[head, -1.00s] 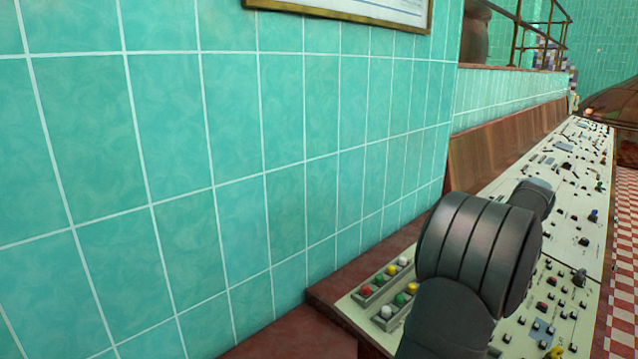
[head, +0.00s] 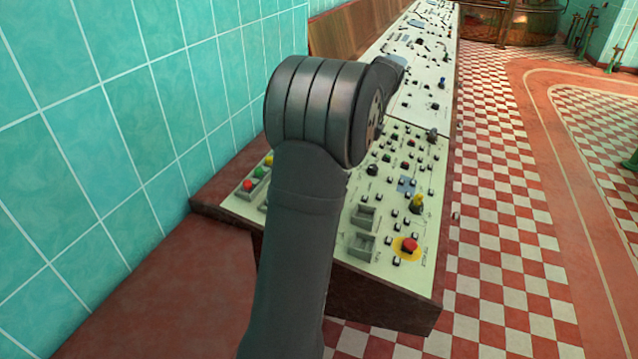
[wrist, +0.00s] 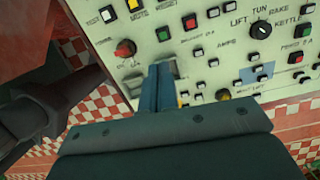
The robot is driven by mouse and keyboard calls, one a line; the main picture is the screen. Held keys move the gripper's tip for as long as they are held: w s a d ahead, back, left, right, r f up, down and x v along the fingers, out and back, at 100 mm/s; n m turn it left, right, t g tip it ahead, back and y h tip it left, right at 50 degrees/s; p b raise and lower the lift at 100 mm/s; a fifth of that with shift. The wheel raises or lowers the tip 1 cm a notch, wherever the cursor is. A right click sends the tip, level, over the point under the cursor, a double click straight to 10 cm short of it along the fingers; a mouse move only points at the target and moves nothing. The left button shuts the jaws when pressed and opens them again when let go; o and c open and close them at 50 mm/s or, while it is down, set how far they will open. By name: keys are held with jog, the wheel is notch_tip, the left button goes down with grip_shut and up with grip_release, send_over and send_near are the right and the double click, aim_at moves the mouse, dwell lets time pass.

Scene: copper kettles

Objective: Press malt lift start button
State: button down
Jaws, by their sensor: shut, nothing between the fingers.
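The cream control panel (wrist: 210,60) fills much of the wrist view, with small lettering. My gripper (wrist: 160,72) is shut and empty, its tips in front of the panel's lower left part; I cannot tell if they touch it. A green button (wrist: 163,34) and a red button (wrist: 190,22) are above the tips. I cannot tell which button is the malt lift start. In the head view my arm hides my gripper and part of the panel.
A red knob (wrist: 125,47) is close left of my fingers. In the head view, a red mushroom button (head: 409,245) on yellow and a yellow knob (head: 417,203) stand up from the panel. A tiled wall (head: 110,90) is left; checkered floor (head: 490,230) is open at right.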

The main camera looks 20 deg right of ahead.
notch_tip(320, 180, down, 6)
jog(key=m+t+y, duration=0.2)
jog(key=m+t, duration=0.6)
jog(key=m, duration=0.5)
jog(key=shift+s+m, duration=0.15)
jog(key=shift+m, duration=0.15)
jog(key=shift+a+f, duration=0.15)
jog(key=shift+f, duration=0.05)
jog(key=shift+w+a+f, duration=0.2)
jog(key=shift+f, duration=1.2)
jog(key=shift+w+a+f, duration=0.2)
jog(key=shift+w+f, duration=0.05)
jog(key=shift+f, duration=1.15)
jog(key=shift+w+a+f, duration=0.2)
jog(key=shift+f, duration=1.2)
jog(key=shift+f, duration=0.1)
jog(key=shift+f, duration=0.3)
